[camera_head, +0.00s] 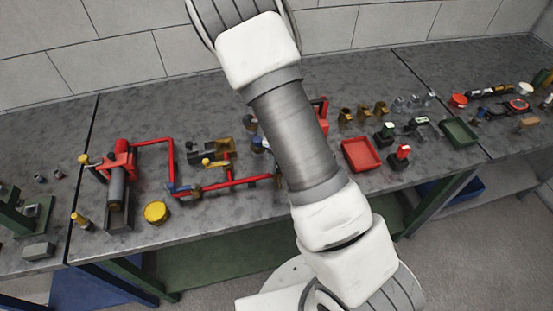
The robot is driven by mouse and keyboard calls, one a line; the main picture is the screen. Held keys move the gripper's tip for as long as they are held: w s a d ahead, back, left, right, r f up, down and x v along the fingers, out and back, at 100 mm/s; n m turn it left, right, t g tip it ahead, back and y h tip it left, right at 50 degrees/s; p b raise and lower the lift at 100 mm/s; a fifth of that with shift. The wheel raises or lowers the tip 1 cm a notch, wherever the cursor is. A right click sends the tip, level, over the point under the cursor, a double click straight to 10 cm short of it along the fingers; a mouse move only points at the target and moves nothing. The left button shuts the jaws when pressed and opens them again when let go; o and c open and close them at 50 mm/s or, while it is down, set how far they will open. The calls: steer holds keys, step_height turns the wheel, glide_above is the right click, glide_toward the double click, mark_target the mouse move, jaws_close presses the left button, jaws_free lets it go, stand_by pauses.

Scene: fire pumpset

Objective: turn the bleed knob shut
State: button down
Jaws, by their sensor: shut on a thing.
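My white and grey arm crosses the middle of the view and covers part of the bench. I do not see my gripper; it is hidden behind the arm or out of the frame. The pumpset's red pipe (232,185) runs along the bench from the red pump (120,160) on the left and passes behind my arm. A small blue fitting with a yellow part (184,189) sits at the pipe's lower bend. I cannot pick out the bleed knob for certain; it may be behind the arm.
A yellow round piece (157,212) lies near the bench's front edge. A red tray (360,155), a green tray (459,133) and several small brass cups (362,109) stand to the right of my arm. A tiled wall (110,60) closes the back.

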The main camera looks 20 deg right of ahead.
stand_by(0.4)
steer(key=shift+c, duration=2.2)
jaws_free()
steer(key=shift+r, duration=0.15)
step_height(320, 180, up, 17)
steer(key=p, duration=0.1)
steer(key=shift+p, duration=0.3)
steer(key=shift+r, duration=0.1)
steer(key=s+r+n+t+b, duration=0.1)
steer(key=s+r+n+t, duration=0.1)
steer(key=s+r+n, duration=0.6)
steer(key=s+r+n+t+b, duration=0.1)
steer(key=s+r+n+t, duration=0.2)
steer(key=s+r+n, duration=0.5)
steer(key=s+n, duration=0.4)
steer(key=n, duration=0.7)
steer(key=shift+t, duration=0.3)
